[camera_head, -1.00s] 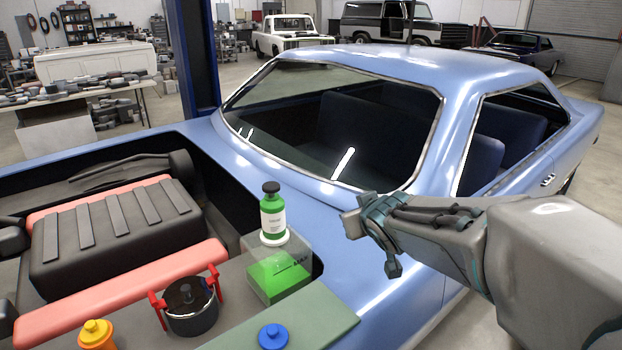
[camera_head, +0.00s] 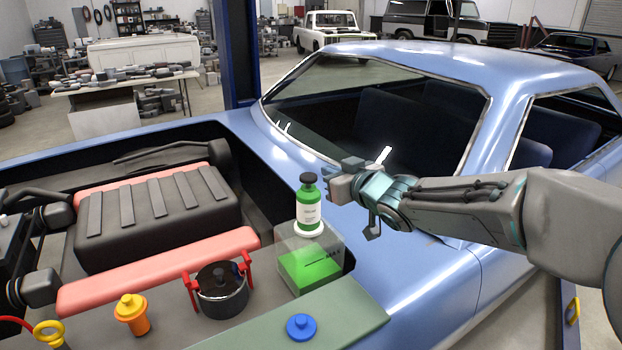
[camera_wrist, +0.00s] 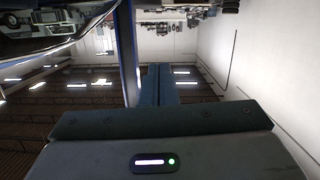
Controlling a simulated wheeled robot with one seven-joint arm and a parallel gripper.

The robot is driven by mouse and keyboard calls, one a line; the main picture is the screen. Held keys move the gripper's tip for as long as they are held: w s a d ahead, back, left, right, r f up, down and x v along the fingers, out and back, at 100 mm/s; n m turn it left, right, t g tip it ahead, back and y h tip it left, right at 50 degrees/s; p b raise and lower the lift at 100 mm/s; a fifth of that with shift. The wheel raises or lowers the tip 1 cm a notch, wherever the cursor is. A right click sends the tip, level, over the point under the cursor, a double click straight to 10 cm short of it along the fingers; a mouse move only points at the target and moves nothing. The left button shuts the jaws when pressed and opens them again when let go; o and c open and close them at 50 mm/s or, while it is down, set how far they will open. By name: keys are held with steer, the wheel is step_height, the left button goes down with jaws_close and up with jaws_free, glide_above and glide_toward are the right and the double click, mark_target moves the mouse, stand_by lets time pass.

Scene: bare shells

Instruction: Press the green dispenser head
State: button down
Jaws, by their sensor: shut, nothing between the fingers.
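The green dispenser (camera_head: 309,213) is a green bottle with a white label and a black cap-like head (camera_head: 308,179). It stands upright in a white ring on a clear box with green contents (camera_head: 310,270), in the engine bay of a blue car. My gripper (camera_head: 335,182) is shut and empty, just right of the dispenser head at about its height in the head view. I cannot tell from this view whether they touch. In the wrist view my shut gripper fingers (camera_wrist: 159,85) point at the workshop background, and the dispenser does not show there.
A black pot with red handles (camera_head: 222,290), an orange capped container (camera_head: 132,314) and a blue knob (camera_head: 300,326) stand in front. A black ribbed engine cover (camera_head: 150,220) lies left. The blue car's body (camera_head: 410,255) rises behind and right.

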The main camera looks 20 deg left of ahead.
steer(key=b, duration=0.2)
glide_above(308, 178)
steer(key=s+d, duration=0.2)
steer(key=s, duration=0.1)
steer(key=f, duration=0.2)
steer(key=shift+w+a+f, duration=0.1)
steer(key=shift+f, duration=0.9)
steer(key=shift+w+a+f, duration=0.1)
steer(key=shift+f, duration=0.85)
